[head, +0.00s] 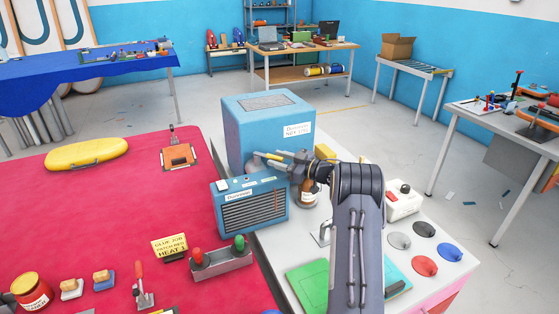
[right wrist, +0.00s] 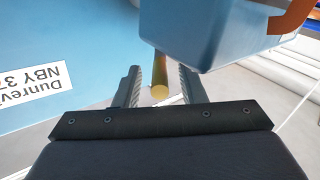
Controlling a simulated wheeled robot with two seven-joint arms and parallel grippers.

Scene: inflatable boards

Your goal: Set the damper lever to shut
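A small blue heater-like box (head: 250,206) with a dark grille and a label stands at the edge of the white bench. A larger blue box (head: 262,128) with a top vent and white label stands behind it. My right gripper (head: 268,160) reaches left above the small box, in front of the large one. In the right wrist view, its fingers (right wrist: 159,88) are apart on both sides of a brass-yellow rod (right wrist: 159,91), with gaps showing. The rod may be the damper lever; its mount is hidden, and I cannot tell its setting. My left gripper is out of view.
A brown bottle (head: 307,194) stands under my right wrist. A white switch box (head: 402,203) and coloured discs (head: 424,265) lie right of my arm. A red mat (head: 120,215) at left holds a yellow inflatable board (head: 86,153) and a two-knob block (head: 220,262).

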